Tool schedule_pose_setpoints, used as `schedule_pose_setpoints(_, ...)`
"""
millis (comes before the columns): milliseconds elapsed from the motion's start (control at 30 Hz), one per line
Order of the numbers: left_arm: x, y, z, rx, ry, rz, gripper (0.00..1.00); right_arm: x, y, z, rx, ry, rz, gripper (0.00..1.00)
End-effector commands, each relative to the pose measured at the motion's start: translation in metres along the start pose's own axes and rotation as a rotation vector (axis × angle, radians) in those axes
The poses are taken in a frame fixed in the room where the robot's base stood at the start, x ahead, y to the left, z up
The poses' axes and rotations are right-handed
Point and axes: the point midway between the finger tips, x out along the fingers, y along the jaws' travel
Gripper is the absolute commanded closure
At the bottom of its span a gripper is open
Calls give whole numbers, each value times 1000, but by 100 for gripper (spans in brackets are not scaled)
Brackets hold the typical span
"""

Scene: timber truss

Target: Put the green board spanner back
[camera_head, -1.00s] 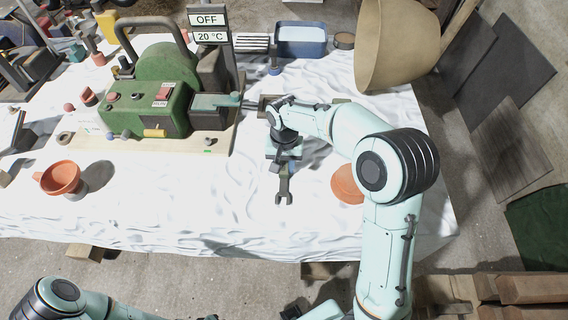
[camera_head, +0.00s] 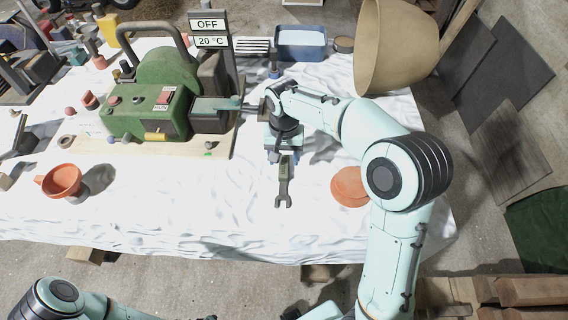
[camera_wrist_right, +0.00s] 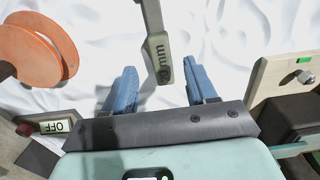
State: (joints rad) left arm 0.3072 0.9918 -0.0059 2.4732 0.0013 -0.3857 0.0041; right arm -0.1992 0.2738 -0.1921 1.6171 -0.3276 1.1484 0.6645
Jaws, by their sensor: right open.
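The spanner (camera_head: 284,185) lies on the white cloth with its open jaw toward the front of the table. Its greenish grey handle, marked "mm", shows in the right wrist view (camera_wrist_right: 161,58). My right gripper (camera_head: 283,152) is over the handle end. In the wrist view its blue fingers (camera_wrist_right: 162,78) are apart, one on each side of the handle end, with gaps visible on both sides. I cannot tell how high the fingers are above the cloth. My left arm shows at the lower left; its gripper is outside the picture.
A green machine (camera_head: 150,105) on a wooden base stands left of the right gripper, with an OFF sign (camera_head: 207,24) above. Orange discs (camera_head: 349,187) lie to the right. An orange cup (camera_head: 62,181) stands at the left. The front cloth is mostly clear.

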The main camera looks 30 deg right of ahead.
Motion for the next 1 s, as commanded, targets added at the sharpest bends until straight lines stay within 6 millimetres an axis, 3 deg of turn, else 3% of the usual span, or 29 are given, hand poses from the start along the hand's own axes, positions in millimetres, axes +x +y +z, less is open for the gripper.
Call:
schedule_pose_setpoints(100, -6, 4, -4, 2, 5, 2, 57, -29, -1, -1, 0, 4, -3, 43)
schedule_pose_setpoints(333, -12, 7, -7, 3, 10, 3, 57, -60, 0, -1, 0, 3, -2, 43)
schedule_pose_setpoints(1000, -12, 7, -7, 4, 10, 4, 57, -64, 0, 0, 0, 0, 0, 43)
